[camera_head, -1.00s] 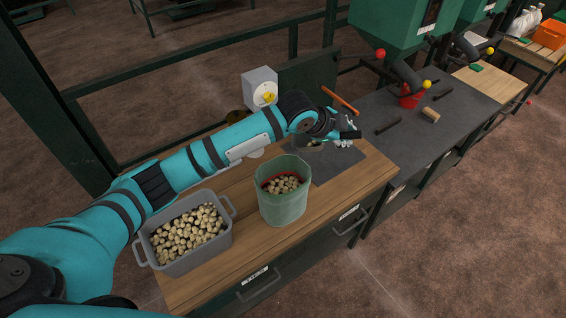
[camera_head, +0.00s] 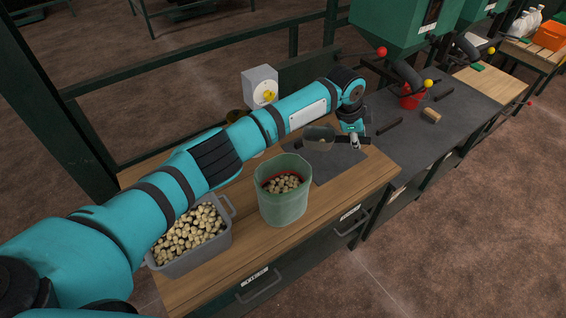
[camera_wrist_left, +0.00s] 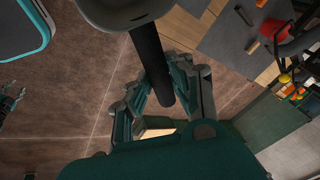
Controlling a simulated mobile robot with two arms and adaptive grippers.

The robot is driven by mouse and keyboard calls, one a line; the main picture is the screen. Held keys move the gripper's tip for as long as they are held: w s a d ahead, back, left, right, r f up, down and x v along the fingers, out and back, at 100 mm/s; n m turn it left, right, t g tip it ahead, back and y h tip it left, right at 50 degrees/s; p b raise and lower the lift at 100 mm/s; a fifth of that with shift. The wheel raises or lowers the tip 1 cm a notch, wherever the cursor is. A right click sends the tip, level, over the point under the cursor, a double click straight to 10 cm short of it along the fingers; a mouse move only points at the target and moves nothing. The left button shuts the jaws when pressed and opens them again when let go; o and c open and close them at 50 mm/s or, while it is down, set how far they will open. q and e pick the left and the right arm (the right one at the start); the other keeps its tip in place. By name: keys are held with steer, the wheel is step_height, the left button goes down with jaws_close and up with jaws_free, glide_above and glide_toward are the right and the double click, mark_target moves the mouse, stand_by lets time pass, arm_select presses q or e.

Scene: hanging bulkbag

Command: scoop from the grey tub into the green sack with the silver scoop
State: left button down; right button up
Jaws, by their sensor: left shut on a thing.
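The grey tub (camera_head: 190,262) stands at the near left of the wooden bench, holding many pale chunks and partly covered by my left arm. The green sack (camera_head: 283,207) stands open to its right, with a red line inside and pale chunks in it. My left gripper (camera_head: 354,141) is beyond the sack to the right, shut on the dark handle of the silver scoop (camera_head: 318,137). The wrist view shows the handle between the fingers (camera_wrist_left: 160,88) and part of the scoop bowl (camera_wrist_left: 118,8). Its contents are unclear. Probably my right gripper (camera_wrist_left: 10,104) shows small at that view's left edge.
A dark mat (camera_head: 335,165) lies beside the sack. A grey box with a yellow knob (camera_head: 262,88) stands behind the bench. A red bucket (camera_head: 411,98) and a small wooden block (camera_head: 431,116) are on the dark worktop to the right, below a green hopper.

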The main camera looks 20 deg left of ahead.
arm_select(q)
steer(key=shift+s+r+p, duration=0.15)
steer(key=shift+r+p, duration=0.1)
steer(key=shift+p, duration=0.05)
steer(key=s+d+r+p, duration=0.1)
steer(key=s+r, duration=0.1)
steer(key=s, duration=0.3)
steer(key=shift+s+r, duration=0.3)
stand_by(0.4)
